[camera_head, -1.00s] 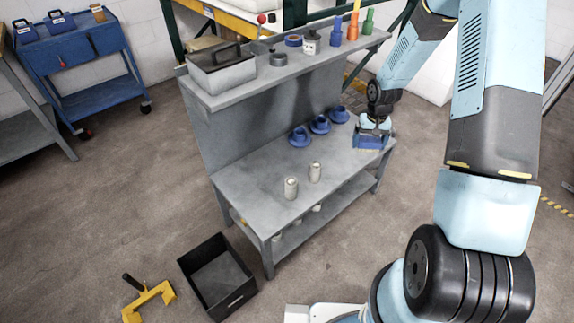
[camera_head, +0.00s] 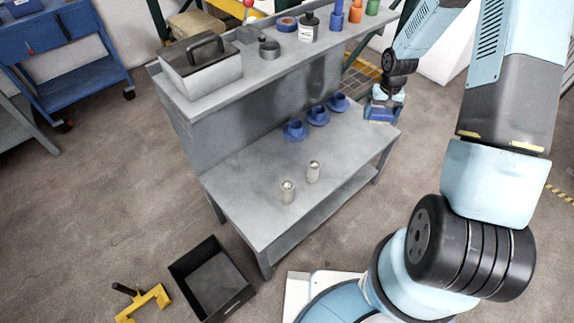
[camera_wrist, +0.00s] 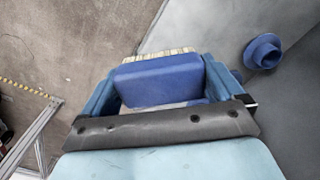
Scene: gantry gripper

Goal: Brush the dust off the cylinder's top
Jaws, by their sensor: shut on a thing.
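My gripper (camera_head: 382,110) is at the bench's far right end, apart from both cylinders. It is shut on a blue brush with pale bristles, whose blue back (camera_wrist: 160,80) shows between the fingers in the wrist view. The brush appears held above the bench level.
Three blue flanged parts stand along the bench's back, one of them nearest the cylinders (camera_head: 294,130). The upper shelf (camera_head: 235,88) holds a metal toolbox (camera_head: 200,68) and several bottles. A black open bin (camera_head: 212,280) lies on the floor. The bench's front is clear.

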